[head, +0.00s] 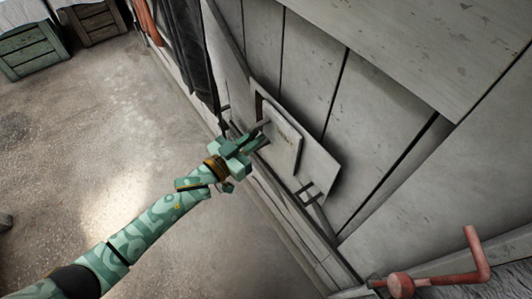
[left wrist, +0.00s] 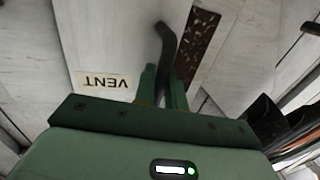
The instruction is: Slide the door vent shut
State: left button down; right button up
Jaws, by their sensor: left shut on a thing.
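The door vent's pale sliding panel (head: 285,140) sits on a light backing plate (head: 322,168) on the plank door. In the left wrist view the panel (left wrist: 110,45) carries an upside-down "VENT" label (left wrist: 105,81). A strip of rusty brown opening (left wrist: 197,38) shows beside the panel, so the vent stands partly open. A dark bent handle (left wrist: 167,45) sticks out at the panel's edge. My left gripper (head: 262,136) is at this handle, its green fingers (left wrist: 163,88) shut on it from both sides. My right gripper is not in view.
A dark cloth (head: 190,50) hangs on the wall up and left of the vent. A red crank handle (head: 445,278) is at the lower right. Wooden crates (head: 32,48) stand at the top left. The concrete floor (head: 110,130) on the left is mostly clear.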

pick_arm(q)
jog(key=w+a, duration=0.4)
jog(key=w, duration=0.1)
jog(key=shift+w+b, duration=0.2)
jog(key=shift+b, duration=0.2)
jog(key=c, duration=1.8)
grip_release()
jog(key=shift+r, duration=0.1)
jog(key=shift+o, duration=1.3)
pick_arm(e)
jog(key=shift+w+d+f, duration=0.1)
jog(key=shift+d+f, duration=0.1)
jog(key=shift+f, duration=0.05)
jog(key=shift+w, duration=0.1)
